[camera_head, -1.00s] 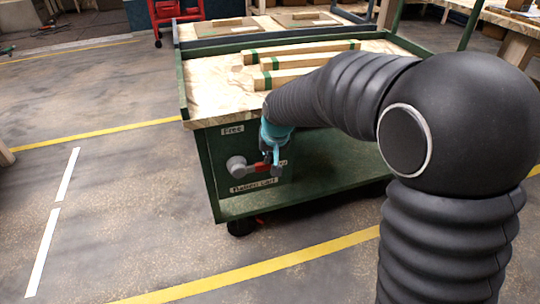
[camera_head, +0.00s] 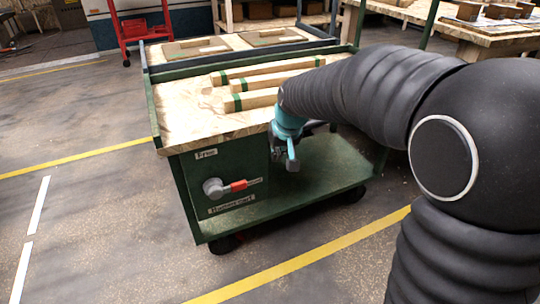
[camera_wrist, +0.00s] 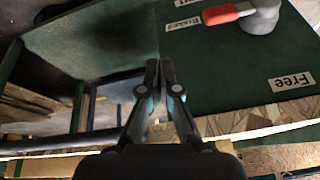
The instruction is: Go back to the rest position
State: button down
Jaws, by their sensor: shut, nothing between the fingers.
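My gripper (camera_head: 291,160) is at the near end of the green cart (camera_head: 180,212), to the right of the cart's lever. In the wrist view my gripper (camera_wrist: 159,75) has its fingers together with nothing between them. The lever (camera_head: 232,186) has a grey round hub and a red grip and points right, towards a label partly hidden by its tip. It also shows in the wrist view (camera_wrist: 233,13), apart from the fingers. A "Free" label (camera_head: 206,153) is above the lever and another label (camera_head: 232,205) is below it.
Wooden bars (camera_head: 262,80) with green bands lie on the cart's top. A red trolley (camera_head: 133,27) stands behind at the left. A workbench (camera_head: 490,28) with blocks is at the back right. The floor left of the cart is clear, with yellow lines.

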jog(key=shift+s, duration=0.1)
dwell(0.3)
jog(key=s+d+f+g, duration=0.1)
jog(key=s+d+f, duration=0.1)
jog(key=s+d, duration=0.35)
jog(key=s+d+r+m+t+p, duration=0.1)
jog(key=s+d+r+p, duration=0.1)
jog(key=s+d+r, duration=0.2)
jog(key=s+d+r+m+t+h+p, duration=0.1)
jog(key=s+d+r, duration=0.3)
jog(key=s, duration=0.6)
jog(key=s+d+r+m+h+p, duration=0.1)
jog(key=s+d+r+p, duration=0.1)
jog(key=s+d+r, duration=0.2)
jog(key=s+r, duration=0.1)
jog(key=s, duration=0.2)
jog(key=shift+s+d+t+p, duration=0.3)
jog(key=shift+s+t+p, duration=0.05)
jog(key=shift+t, duration=0.05)
